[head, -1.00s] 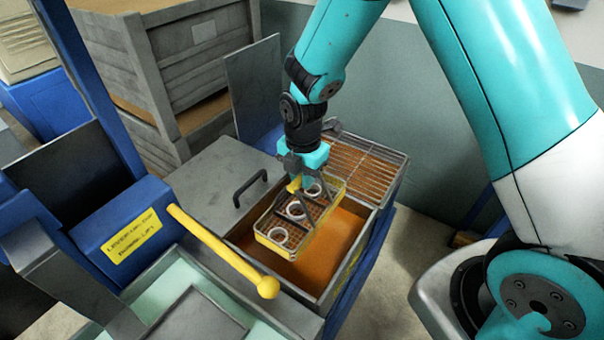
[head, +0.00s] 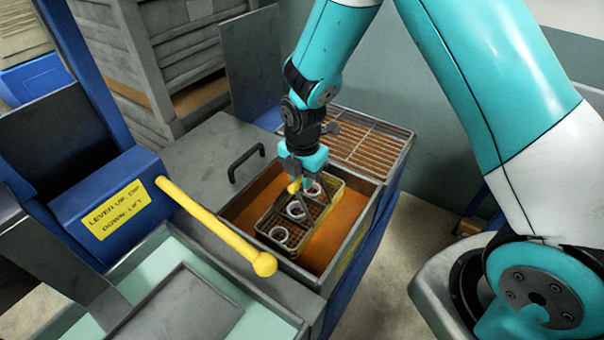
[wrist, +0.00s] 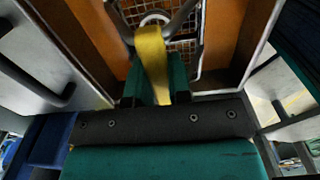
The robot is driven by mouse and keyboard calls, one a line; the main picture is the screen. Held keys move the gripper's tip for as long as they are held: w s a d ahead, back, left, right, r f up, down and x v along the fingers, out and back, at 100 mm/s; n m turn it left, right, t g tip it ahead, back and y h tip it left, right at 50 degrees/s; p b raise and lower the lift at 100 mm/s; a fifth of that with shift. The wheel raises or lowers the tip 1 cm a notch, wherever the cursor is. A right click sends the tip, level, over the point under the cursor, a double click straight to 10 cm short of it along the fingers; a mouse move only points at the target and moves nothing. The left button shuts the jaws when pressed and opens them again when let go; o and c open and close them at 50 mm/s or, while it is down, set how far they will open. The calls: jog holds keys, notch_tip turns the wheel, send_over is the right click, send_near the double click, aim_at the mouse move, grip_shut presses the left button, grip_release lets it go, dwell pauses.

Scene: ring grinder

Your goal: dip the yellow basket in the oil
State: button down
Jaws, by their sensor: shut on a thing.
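The yellow basket (head: 268,222) is a wire mesh basket with several pale rings (head: 296,209) in it. It sits low inside the open oil tank (head: 331,268), below the tank's rim. The orange-brown oil (head: 325,243) shows around it; how deep it sits in the oil I cannot tell. My gripper (head: 296,184) is above the basket, shut on its yellow handle (wrist: 153,62). In the wrist view the handle runs between the fingers, with mesh beyond. The gripper hides part of the basket's far end.
A wire drain rack (head: 365,140) is at the tank's far end. A black handle (head: 246,163) stands on the grey lid left of the tank. A yellow lever (head: 215,225) reaches across near the tank's front left corner. A blue box (head: 107,205) carries the lever's label.

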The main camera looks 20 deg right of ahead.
jog(key=shift+f+b, duration=2.05)
jog(key=shift+f, duration=1.2)
jog(key=shift+r, duration=0.1)
dwell(2.9)
